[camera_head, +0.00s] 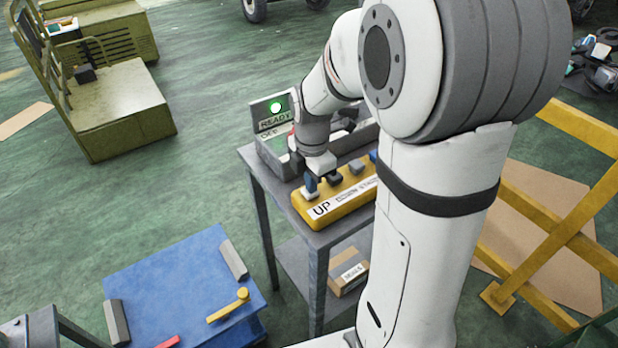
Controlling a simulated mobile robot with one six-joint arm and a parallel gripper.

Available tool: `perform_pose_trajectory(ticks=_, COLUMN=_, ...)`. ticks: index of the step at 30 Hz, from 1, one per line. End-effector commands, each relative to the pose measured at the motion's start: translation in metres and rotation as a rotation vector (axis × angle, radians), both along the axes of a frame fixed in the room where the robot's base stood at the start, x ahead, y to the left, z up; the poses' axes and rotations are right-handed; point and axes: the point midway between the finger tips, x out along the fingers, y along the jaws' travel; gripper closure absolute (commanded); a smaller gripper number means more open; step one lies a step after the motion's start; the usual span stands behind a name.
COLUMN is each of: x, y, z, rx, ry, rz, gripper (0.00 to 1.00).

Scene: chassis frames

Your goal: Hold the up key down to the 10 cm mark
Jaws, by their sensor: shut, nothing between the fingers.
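The yellow control box (300,209) lies on a grey cart, with a white label reading UP at its near left end. A blue key (310,181) stands on the box by that label, and dark keys (357,167) stand further right. My gripper (322,180) points down at the box from above, shut and empty, close to the blue key. I cannot tell whether its tips touch a key. Behind it a grey unit (271,116) shows a lit green lamp and the word READY. I see no 10 cm mark.
The grey cart (309,238) has a lower shelf with a small cardboard box (349,275). A blue platform (165,285) with grey blocks and a yellow lever stands at the lower left. A yellow barrier (545,240) is at the right. Green floor lies open at the left.

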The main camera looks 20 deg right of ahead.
Motion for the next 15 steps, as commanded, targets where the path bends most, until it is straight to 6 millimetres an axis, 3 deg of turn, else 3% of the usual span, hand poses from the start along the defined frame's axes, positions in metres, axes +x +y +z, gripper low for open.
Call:
perform_pose_trajectory(ticks=1, x=-0.008, y=0.000, z=-0.016, rx=0.000, ry=0.032, rz=0.000, gripper=1.00)
perform_pose_trajectory(ticks=11, x=-0.008, y=0.000, z=-0.015, rx=0.001, ry=0.031, rz=0.000, gripper=1.00)
perform_pose_trajectory(ticks=15, x=-0.008, y=0.000, z=-0.003, rx=0.000, ry=0.025, rz=0.001, gripper=1.00)
